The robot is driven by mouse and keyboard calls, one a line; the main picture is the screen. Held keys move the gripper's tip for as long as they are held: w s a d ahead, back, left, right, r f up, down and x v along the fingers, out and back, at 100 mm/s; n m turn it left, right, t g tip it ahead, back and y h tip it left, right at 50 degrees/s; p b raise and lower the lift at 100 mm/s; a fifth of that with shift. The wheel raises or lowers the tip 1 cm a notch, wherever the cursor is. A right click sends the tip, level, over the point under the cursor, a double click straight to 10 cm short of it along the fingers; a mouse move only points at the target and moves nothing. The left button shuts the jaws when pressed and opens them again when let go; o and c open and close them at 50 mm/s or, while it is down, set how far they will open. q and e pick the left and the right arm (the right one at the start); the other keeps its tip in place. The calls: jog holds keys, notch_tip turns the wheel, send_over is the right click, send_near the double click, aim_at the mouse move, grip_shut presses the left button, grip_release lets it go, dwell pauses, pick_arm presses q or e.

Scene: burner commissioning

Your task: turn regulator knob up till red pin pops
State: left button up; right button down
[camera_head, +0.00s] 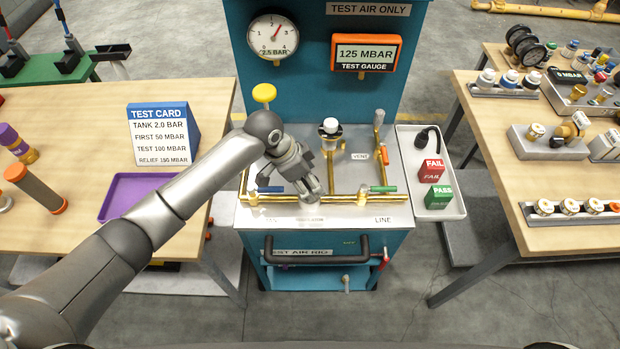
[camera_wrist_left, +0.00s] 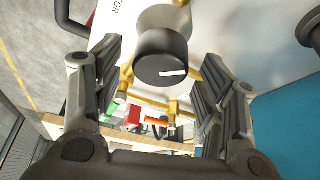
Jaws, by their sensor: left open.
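The regulator knob (camera_wrist_left: 162,56) is black and round with a white mark, and shows in the left wrist view. My left gripper (camera_head: 308,188) is open above the front of the test rig, with its fingers on either side of the knob in the wrist view. I cannot tell whether they touch it. In the head view the gripper and arm hide the knob. I cannot make out a red pin in either view. The test gauge (camera_head: 365,54) reads 125 MBAR. My right gripper is not in view.
Brass pipes cross the rig top (camera_head: 385,215), with a blue-handled valve (camera_head: 270,189) left and a green-handled one (camera_head: 384,189) right. A tray (camera_head: 448,207) holds FAIL and PASS blocks. The test card (camera_head: 163,133) stands on the left table; the right table holds fittings.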

pick_arm(q)
jog(key=shift+w+d+f, duration=0.1)
jog(key=shift+d+f, duration=0.15)
jog(key=shift+f, duration=0.4)
jog(key=c, duration=1)
jog(key=shift+m+g+b, duration=0.65)
jog(key=shift+m+g, duration=0.05)
jog(key=shift+m, duration=1.3)
jog(key=shift+c, duration=0.2)
jog(key=o, duration=1)
jog(key=shift+o, duration=0.2)
